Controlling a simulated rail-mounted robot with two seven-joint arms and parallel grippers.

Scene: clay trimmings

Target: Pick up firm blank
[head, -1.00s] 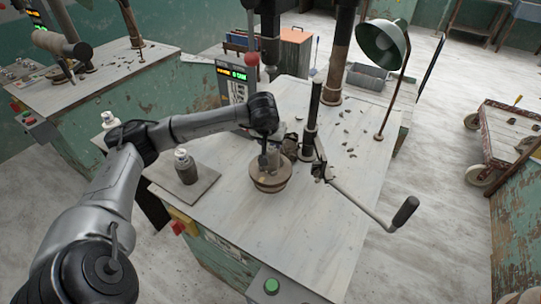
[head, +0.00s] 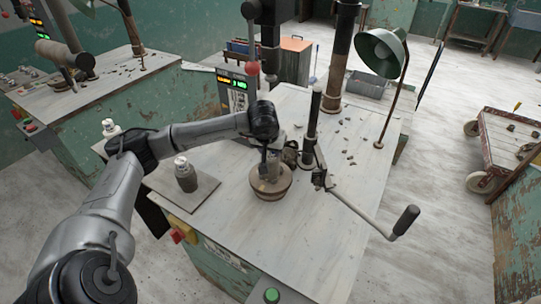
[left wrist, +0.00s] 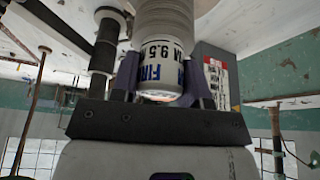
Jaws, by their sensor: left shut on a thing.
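The blank is a white cylinder (left wrist: 158,62) with dark-blue lettering, "FIR…" and "9.5" readable, in the left wrist view. My left gripper (left wrist: 160,88) is shut on it, with a finger on each side. In the head view my left gripper (head: 268,158) points down over a round brown bowl-like holder (head: 270,189) on the pale bench top. The blank's grey-white body (head: 272,172) shows partly at the fingers there. I cannot tell whether its lower end still touches the holder. My right gripper is not in view.
A post with a crank handle (head: 405,220) stands close right of the holder. A control box (head: 236,92) with a lit display is behind. A pale capped bottle-like piece (head: 186,175) stands on a grey mat at left. Clay trimmings and a green lamp (head: 380,50) are at back right.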

